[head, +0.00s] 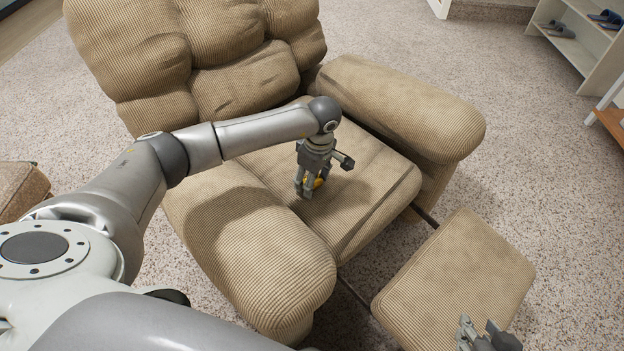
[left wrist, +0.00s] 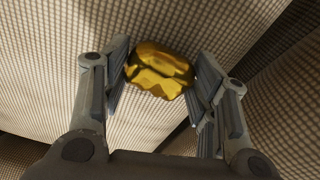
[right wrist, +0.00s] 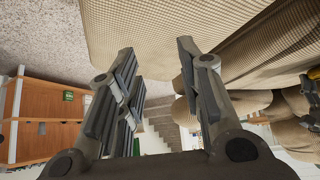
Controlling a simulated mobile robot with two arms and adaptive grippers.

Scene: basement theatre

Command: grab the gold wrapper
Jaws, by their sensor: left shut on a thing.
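The gold wrapper (left wrist: 160,70) is a small, shiny, crumpled piece. In the left wrist view it sits between the two fingers of my left gripper (left wrist: 160,78), which is shut on it. In the head view the left gripper (head: 308,188) points down at the seat of the tan corduroy recliner (head: 375,185), and the fingers partly hide the wrapper (head: 319,182). I cannot tell whether the wrapper still touches the seat. My right gripper (right wrist: 155,60) is open and empty. It shows at the lower right of the head view (head: 485,338), by the footrest.
The recliner's padded armrests (head: 410,105) rise on both sides of the seat. Its raised footrest (head: 460,280) extends at the lower right. A shelf with shoes (head: 580,45) stands at the upper right. Open speckled carpet (head: 520,140) lies between.

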